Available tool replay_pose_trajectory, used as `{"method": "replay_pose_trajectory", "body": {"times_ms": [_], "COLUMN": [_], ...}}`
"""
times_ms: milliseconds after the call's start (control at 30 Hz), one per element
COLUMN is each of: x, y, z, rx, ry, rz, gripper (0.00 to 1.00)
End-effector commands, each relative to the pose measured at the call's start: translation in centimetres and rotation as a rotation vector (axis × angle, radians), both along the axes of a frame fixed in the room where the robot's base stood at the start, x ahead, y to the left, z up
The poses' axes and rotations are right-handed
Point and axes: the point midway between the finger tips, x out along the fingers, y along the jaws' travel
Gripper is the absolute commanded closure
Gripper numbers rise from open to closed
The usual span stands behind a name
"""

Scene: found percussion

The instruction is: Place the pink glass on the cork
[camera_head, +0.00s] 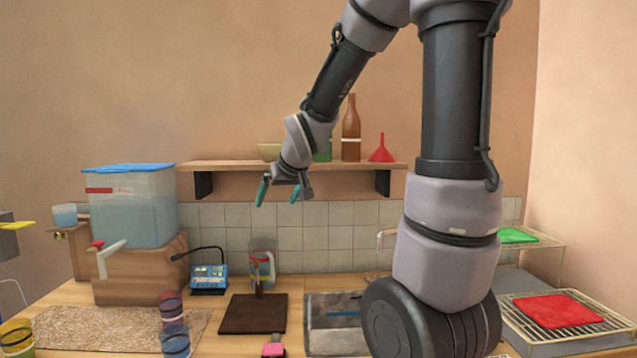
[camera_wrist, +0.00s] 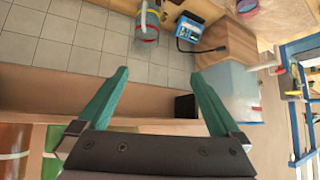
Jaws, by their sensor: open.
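A speckled tan mat that looks like the cork (camera_head: 95,328) lies flat on the counter at the lower left. A pinkish-red glass (camera_head: 171,304) stands at the mat's right edge; whether its base is on the mat or beside it I cannot tell. A blue glass (camera_head: 175,342) stands just in front of it and overlaps it in the picture. My gripper (camera_head: 278,193) is open and empty, high above the counter in front of the shelf, apart from the glasses.
A yellow-banded glass (camera_head: 17,337) stands at the far left. A water tank (camera_head: 133,215) sits on a wooden block (camera_head: 142,273) behind the mat. A dark board (camera_head: 252,315), clear jug (camera_head: 263,262), blue device (camera_head: 208,279) and sink (camera_head: 333,330) lie to the right. The shelf (camera_head: 235,165) is behind.

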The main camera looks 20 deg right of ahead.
Motion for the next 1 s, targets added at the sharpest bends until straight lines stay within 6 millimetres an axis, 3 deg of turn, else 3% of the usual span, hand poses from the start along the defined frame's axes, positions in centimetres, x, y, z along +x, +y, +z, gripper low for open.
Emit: {"method": "replay_pose_trajectory", "body": {"times_ms": [33,100,300,400,500,667,1000], "x": [-2.1,-5.3,-14.4,-17.9,-20.2,-21.6,-21.6], "y": [-0.9,-1.8,-2.6,-2.4,-2.1,-1.8,-1.8], "z": [1.8,3.3,6.1,6.7,7.0,7.0,7.0], "rx": [0.025,0.068,0.219,0.287,0.334,0.362,0.362], "ry": [0.009,0.044,0.142,0.182,0.21,0.23,0.231], "rz": [-0.044,-0.103,-0.224,-0.255,-0.271,-0.278,-0.278], "gripper": [0.0,0.0,0.0,0.0,0.0,0.0,0.0]}}
